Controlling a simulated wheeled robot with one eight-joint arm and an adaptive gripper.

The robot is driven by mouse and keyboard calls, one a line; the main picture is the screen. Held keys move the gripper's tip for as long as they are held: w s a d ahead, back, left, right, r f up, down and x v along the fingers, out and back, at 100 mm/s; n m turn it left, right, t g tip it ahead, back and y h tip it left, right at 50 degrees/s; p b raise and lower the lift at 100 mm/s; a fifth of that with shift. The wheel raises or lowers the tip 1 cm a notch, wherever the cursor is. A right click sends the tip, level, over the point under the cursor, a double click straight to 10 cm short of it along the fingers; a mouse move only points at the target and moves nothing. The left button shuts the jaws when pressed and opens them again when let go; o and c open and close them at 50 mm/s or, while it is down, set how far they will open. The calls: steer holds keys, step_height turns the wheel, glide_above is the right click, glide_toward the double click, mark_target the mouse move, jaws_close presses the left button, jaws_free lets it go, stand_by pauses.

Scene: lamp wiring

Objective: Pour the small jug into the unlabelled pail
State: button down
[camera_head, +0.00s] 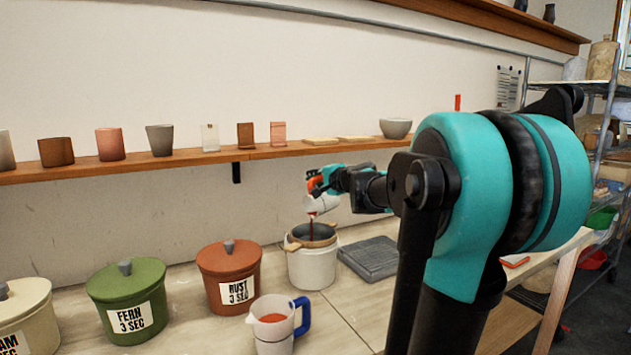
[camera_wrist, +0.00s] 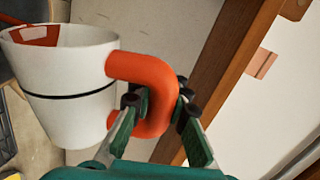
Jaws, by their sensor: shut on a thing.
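The small jug (camera_head: 322,204) is white with an orange handle, which also shows in the wrist view (camera_wrist: 70,85) with a dark band around the body. My gripper (camera_wrist: 158,105) is shut on the orange handle. In the head view my gripper (camera_head: 318,185) holds the jug tilted above the white, unlabelled pail (camera_head: 312,268). A thin reddish-brown stream (camera_head: 311,219) runs from the jug down toward the pail's mouth. A wooden-rimmed sieve (camera_head: 294,246) appears to sit on the pail, with dark contents inside. How much is left in the jug is hidden.
A larger jug with a blue handle (camera_head: 275,325) holds red-orange liquid in front. Lidded pails labelled RUST (camera_head: 228,272) and FERN (camera_head: 128,305) and a cream one (camera_head: 28,318) stand left. A grey slab (camera_head: 369,259) lies right. A shelf (camera_head: 190,163) with cups runs behind.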

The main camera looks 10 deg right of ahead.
steer(key=shift+s+a+r+n+h, duration=0.1)
steer(key=shift+s+a+n+h, duration=0.15)
steer(key=shift+a+n, duration=0.35)
steer(key=shift+s+a+n+h, duration=0.15)
steer(key=shift+s+a+n, duration=0.25)
steer(key=shift+a, duration=0.25)
stand_by(1.8)
steer(key=w+d+m, duration=0.1)
steer(key=d, duration=0.1)
steer(key=w+d+m+y, duration=0.1)
steer(key=m, duration=0.1)
steer(key=d+f+m, duration=0.1)
steer(key=d, duration=0.1)
steer(key=shift+w+d+f, duration=0.1)
steer(key=shift+w+d, duration=0.2)
steer(key=shift+w, duration=0.1)
steer(key=w+d+m+y, duration=0.2)
steer(key=w+d+m, duration=0.1)
steer(key=d+m, duration=0.25)
step_height(320, 180, down, 6)
steer(key=m+y, duration=0.2)
steer(key=m, duration=0.7)
steer(key=shift+s+f+m, duration=0.2)
steer(key=shift+m, duration=0.15)
steer(key=shift+a, duration=0.1)
